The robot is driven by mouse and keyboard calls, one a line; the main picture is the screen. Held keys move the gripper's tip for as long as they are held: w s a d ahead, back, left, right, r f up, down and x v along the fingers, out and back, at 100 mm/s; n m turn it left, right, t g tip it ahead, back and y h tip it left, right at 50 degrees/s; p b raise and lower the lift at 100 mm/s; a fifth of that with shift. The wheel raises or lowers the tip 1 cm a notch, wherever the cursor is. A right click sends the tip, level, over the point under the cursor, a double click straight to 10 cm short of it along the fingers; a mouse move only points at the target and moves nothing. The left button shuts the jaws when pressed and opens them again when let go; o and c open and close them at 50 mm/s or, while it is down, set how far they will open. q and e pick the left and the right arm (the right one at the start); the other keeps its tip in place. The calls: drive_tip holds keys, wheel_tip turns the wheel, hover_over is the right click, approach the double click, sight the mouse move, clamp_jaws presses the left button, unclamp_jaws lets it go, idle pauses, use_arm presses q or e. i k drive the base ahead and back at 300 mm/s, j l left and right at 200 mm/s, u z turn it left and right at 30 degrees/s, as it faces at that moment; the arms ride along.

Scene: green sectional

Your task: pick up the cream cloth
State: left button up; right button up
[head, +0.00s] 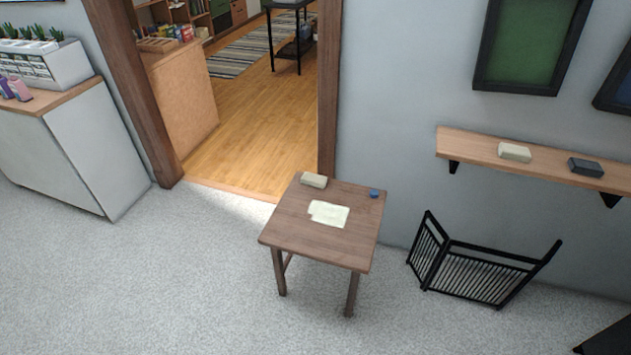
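A cream cloth (329,214) lies flat on the top of a small brown wooden table (300,235), near the middle of the tabletop. One of its edges looks uneven. A cream block-like object (313,180) sits at the table's back left corner, apart from the cloth. A small blue item (374,194) is at the back right corner. Neither of my grippers shows in the head view.
A wall shelf (545,163) holds a cream block (514,152) and a dark block (585,167). A black folding gate (480,272) stands right of the table. A white cabinet (70,150) is at left. Carpet (150,285) before the table is clear. A doorway opens behind.

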sight(313, 179)
drive_tip(key=i+l+z, duration=0.2)
drive_tip(key=i+l, duration=0.15)
drive_tip(key=i+l+z, duration=0.15)
drive_tip(key=i+l, duration=0.15)
drive_tip(key=i, duration=0.25)
